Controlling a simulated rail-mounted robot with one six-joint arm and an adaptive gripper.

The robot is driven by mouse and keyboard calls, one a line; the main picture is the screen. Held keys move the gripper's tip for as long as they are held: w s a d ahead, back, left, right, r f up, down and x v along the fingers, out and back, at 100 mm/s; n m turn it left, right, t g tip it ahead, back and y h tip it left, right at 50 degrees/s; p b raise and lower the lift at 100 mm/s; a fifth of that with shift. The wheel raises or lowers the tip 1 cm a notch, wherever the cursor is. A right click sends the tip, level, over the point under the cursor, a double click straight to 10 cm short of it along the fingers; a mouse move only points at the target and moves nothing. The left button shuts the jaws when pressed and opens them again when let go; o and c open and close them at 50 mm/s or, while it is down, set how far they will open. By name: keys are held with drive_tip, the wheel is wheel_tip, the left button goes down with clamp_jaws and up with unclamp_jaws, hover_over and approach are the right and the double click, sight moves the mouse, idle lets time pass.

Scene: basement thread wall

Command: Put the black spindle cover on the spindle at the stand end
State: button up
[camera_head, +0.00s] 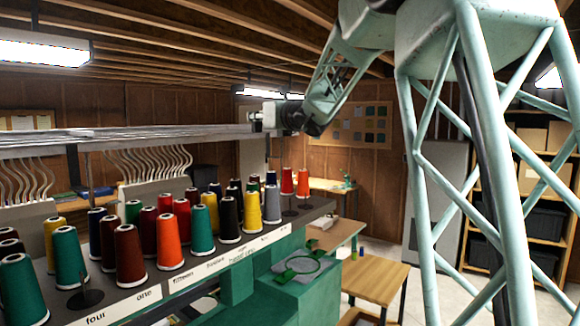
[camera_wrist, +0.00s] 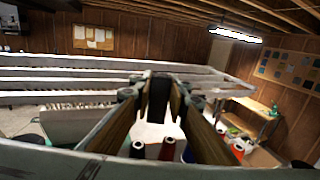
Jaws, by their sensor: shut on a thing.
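My gripper (camera_head: 260,121) is raised at the level of the long rails, above the thread stand (camera_head: 225,255). In the wrist view my gripper (camera_wrist: 158,98) is shut on a black upright piece (camera_wrist: 160,88), which looks like the black spindle cover; its lower end is hard to make out. In the head view the held piece is too small to tell. The stand carries rows of coloured thread cones. A bare spindle with a dark round base (camera_head: 290,211) shows near the stand's far end. Another bare spindle (camera_head: 85,298) stands at the near end, by the "four" label.
The grey rails (camera_head: 130,138) run close beside my gripper. Red cones (camera_head: 302,183) stand near the far bare spindle. Cone tops (camera_wrist: 168,146) show below the fingers.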

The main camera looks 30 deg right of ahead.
drive_tip(key=d+f+n+g+y+p, duration=0.1)
drive_tip(key=d+f+p, duration=0.4)
drive_tip(key=f, duration=0.5)
drive_tip(key=w+d+f+n+y+p, duration=0.1)
drive_tip(key=d+f+n+y+p, duration=0.2)
drive_tip(key=d+f+y+p, duration=0.2)
drive_tip(key=d+f, duration=0.3)
drive_tip(key=f, duration=0.2)
drive_tip(key=shift+d+f+g, duration=0.2)
drive_tip(key=shift+d+g, duration=0.05)
drive_tip(key=shift+g, duration=0.15)
drive_tip(key=shift+w+f, duration=0.1)
drive_tip(key=shift+f, duration=0.1)
drive_tip(key=shift+f+b, duration=0.6)
drive_tip(key=shift+f, duration=3.4)
drive_tip(key=shift+f+b, duration=0.8)
drive_tip(key=shift+f, duration=0.1)
drive_tip(key=shift+f+b, duration=0.35)
drive_tip(key=shift+b, duration=0.2)
drive_tip(key=o, duration=0.7)
drive_tip(key=shift+o, duration=0.2)
drive_tip(key=shift+s+d, duration=0.1)
drive_tip(key=shift+s, duration=0.1)
